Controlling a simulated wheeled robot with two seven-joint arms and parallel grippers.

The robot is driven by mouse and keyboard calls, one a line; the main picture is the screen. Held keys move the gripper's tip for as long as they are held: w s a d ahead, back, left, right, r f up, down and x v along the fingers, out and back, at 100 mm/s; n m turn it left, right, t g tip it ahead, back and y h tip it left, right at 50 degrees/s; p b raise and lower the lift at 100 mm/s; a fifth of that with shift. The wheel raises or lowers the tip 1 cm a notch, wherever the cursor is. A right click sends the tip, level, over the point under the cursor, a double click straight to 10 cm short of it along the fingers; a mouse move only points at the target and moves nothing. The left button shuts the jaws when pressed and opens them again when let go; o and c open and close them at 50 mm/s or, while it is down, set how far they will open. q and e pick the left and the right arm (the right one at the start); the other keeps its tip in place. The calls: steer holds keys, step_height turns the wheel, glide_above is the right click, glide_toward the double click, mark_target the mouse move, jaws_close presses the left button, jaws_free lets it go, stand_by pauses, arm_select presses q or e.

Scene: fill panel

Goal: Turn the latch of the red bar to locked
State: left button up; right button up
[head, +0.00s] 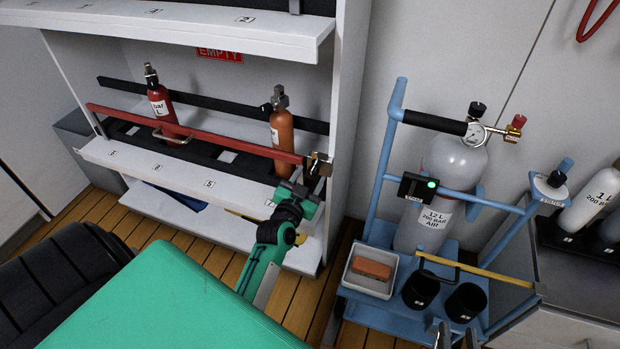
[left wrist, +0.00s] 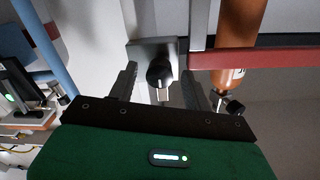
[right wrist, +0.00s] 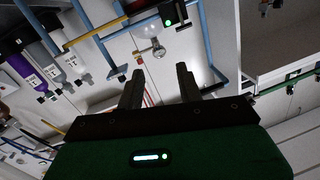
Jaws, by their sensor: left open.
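The red bar (head: 225,142) runs across the front of the rack's middle shelf, and its right end meets a metal latch (head: 319,165) on the right post. In the left wrist view the latch is a grey plate (left wrist: 145,50) with a black round knob (left wrist: 159,74) and a short metal tab below it. My left gripper (head: 303,190) is open just in front of the latch, its fingers on either side of the knob, with no clear contact. My right gripper (right wrist: 160,70) is open and empty; its fingertips show at the bottom of the head view (head: 456,336).
A red bottle (head: 162,105) and an orange bottle (head: 282,128) stand behind the bar. A blue trolley (head: 372,190) with a large grey cylinder (head: 415,225) stands right of the rack. A green surface (head: 165,300) fills the lower left.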

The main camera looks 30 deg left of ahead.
arm_select(q)
steer(key=shift+w, duration=0.45)
arm_select(e)
steer(key=shift+w+r+t, duration=0.2)
steer(key=shift+r+t, duration=0.1)
steer(key=shift+r, duration=0.05)
arm_select(q)
steer(key=c, duration=1)
steer(key=shift+o, duration=0.2)
steer(key=shift+a, duration=0.1)
